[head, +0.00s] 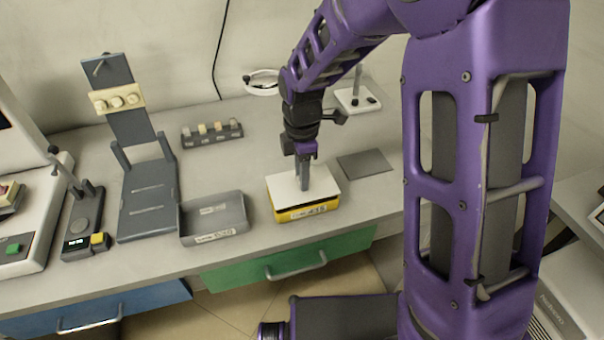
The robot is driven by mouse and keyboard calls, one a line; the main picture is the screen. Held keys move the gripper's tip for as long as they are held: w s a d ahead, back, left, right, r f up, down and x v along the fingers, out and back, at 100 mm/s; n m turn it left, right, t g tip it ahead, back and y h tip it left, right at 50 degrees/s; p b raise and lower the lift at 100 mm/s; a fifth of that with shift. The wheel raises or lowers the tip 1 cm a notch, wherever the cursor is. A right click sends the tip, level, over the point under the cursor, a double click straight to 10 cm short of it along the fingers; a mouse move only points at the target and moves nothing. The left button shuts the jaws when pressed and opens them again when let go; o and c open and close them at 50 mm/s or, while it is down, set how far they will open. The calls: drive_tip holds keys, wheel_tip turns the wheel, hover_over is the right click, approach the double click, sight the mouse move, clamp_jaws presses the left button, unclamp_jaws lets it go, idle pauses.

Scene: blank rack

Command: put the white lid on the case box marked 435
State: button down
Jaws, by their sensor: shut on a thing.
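The case box marked 435 (306,212) is yellow with a pale label on its front and stands near the table's front edge. The white lid (283,188) lies flat over the top of this box. It looks level and seems to cover the opening; a small gap cannot be ruled out. My gripper (305,187) points straight down at the middle of the lid and is shut on it. The fingertips and the part of the lid between them are too small to see clearly.
An open grey box (243,222) with a label stands left of the yellow box. A dark flat plate (365,164) lies to the right. Behind are a rack with small blocks (212,132) and a white stand (357,101). A grey fixture (148,197) stands left.

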drive_tip(key=shift+f+b, duration=0.35)
drive_tip(key=shift+f, duration=0.5)
idle(0.4)
drive_tip(key=c, duration=0.6)
unclamp_jaws()
drive_tip(key=shift+r, duration=0.1)
wheel_tip(320, 180, up, 17)
drive_tip(key=p, duration=0.3)
drive_tip(key=shift+r, duration=0.2)
